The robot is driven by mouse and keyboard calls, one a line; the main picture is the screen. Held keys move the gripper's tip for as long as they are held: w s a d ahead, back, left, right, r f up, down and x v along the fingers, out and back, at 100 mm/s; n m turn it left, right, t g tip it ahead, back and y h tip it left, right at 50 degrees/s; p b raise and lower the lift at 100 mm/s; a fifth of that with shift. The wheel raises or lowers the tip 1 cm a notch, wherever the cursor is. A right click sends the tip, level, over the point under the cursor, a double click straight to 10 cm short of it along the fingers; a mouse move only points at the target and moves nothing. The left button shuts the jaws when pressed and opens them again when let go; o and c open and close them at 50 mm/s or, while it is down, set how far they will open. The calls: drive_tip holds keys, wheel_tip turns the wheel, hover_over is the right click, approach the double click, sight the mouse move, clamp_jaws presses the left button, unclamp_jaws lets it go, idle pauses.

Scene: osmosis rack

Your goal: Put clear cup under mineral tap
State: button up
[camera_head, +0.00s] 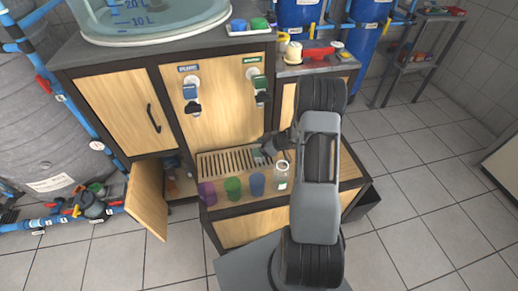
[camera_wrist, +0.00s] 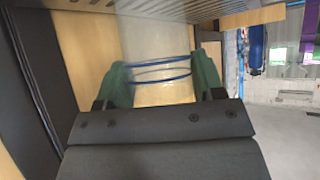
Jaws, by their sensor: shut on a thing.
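In the wrist view, my gripper (camera_wrist: 162,82) is shut on a see-through cup (camera_wrist: 160,68) with thin blue rings, held between its green fingertips. In the head view my gripper (camera_head: 262,153) is low over the slatted drip grate (camera_head: 225,160), at its right end. The cup is hard to make out there, and I cannot tell whether it touches the grate. Two taps are on the wooden front above: a left one (camera_head: 190,92) under a blue sign and a right one (camera_head: 259,84) under a green sign. The signs are too small to read.
On the ledge in front of the grate stand a purple cup (camera_head: 207,193), a green cup (camera_head: 233,188), a blue cup (camera_head: 257,184) and a clear bottle (camera_head: 282,176) close to my gripper. A lower cabinet door (camera_head: 147,200) hangs open at left.

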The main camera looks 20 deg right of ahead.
drive_tip(key=shift+f, duration=0.2)
drive_tip(key=shift+f, duration=0.15)
drive_tip(key=o, duration=0.9)
drive_tip(key=shift+r, duration=0.3)
drive_tip(key=p+v, duration=0.2)
drive_tip(key=v, duration=1)
